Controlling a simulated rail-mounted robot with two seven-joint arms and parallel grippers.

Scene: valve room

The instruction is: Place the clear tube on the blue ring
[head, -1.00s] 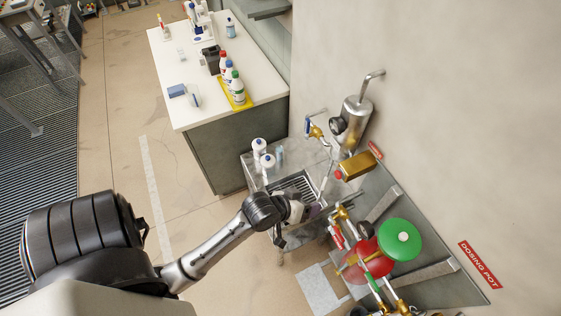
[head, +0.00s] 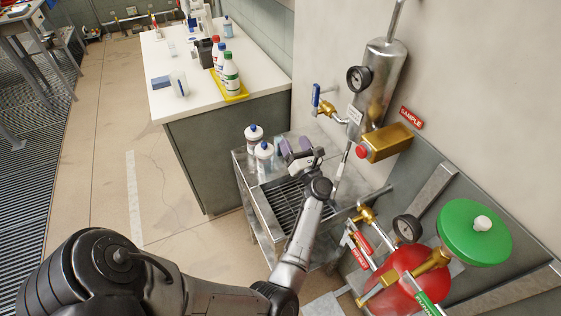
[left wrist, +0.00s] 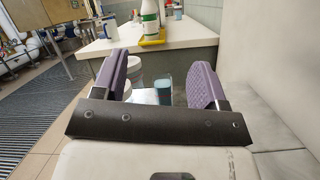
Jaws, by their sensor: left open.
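My left gripper (head: 296,150) is open and empty over the steel cart in the head view, its purple pads apart. In the left wrist view a clear container with teal contents (left wrist: 165,88) shows in the gap between the pads, beyond the fingertips. It looks like the clear tube, but I cannot be sure. In the head view only a small pale blue patch of it (head: 278,142) shows beside the gripper. I cannot make out the blue ring in either view. My right gripper is not in view.
Two white bottles with blue caps (head: 264,158) stand on the steel cart (head: 247,190), left of my gripper. The white counter (head: 190,115) holds a yellow tray (head: 236,97) with bottles. Pipes, a red vessel and a green handwheel (head: 460,232) crowd the right.

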